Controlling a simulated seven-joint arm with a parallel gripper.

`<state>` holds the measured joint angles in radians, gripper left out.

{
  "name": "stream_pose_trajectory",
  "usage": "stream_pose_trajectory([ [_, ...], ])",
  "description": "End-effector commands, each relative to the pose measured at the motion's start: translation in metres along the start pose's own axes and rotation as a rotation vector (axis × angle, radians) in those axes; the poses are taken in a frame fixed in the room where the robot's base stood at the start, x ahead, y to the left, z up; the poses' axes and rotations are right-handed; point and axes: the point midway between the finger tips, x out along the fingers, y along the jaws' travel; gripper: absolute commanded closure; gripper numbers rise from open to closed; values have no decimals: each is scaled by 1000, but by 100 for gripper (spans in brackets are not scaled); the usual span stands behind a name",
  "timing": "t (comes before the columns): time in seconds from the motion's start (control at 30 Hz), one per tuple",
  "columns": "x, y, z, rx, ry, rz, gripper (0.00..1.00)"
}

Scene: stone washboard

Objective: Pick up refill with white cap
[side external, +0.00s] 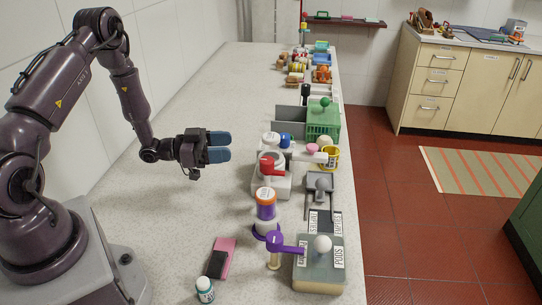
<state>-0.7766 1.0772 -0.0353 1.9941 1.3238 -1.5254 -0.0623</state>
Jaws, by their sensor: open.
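A small bottle with a white cap and a teal and white label (205,290) stands at the front edge of the picture, on the pale worktop; it looks like the refill. An orange and purple container with a pale lid (266,205) stands farther right; I cannot tell if it is a refill. My gripper (226,147) has blue fingers and points to the right, above the worktop. It is open, with nothing seen between the fingers. It is well behind the small bottle and left of the row of things.
A pink and black pad (219,259) lies near the small bottle. A grey-green block labelled PODS (320,274) has a purple-handled tool (274,246) beside it. A red-handled white device (271,180) and a green crate (322,122) line the right edge. The worktop's left middle is clear.

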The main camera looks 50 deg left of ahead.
Motion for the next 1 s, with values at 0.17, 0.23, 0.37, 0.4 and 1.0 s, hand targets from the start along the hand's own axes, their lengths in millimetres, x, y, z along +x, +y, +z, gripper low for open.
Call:
stream_pose_trajectory([
  [0.17,36,1,0,2,2,4,41],
  [0.23,48,1,0,1,1,3,41],
  [0.37,63,0,0,2,-1,1,41],
  [0.4,66,0,0,1,-1,1,41],
  [1.0,121,-3,4,1,-2,-1,41],
])
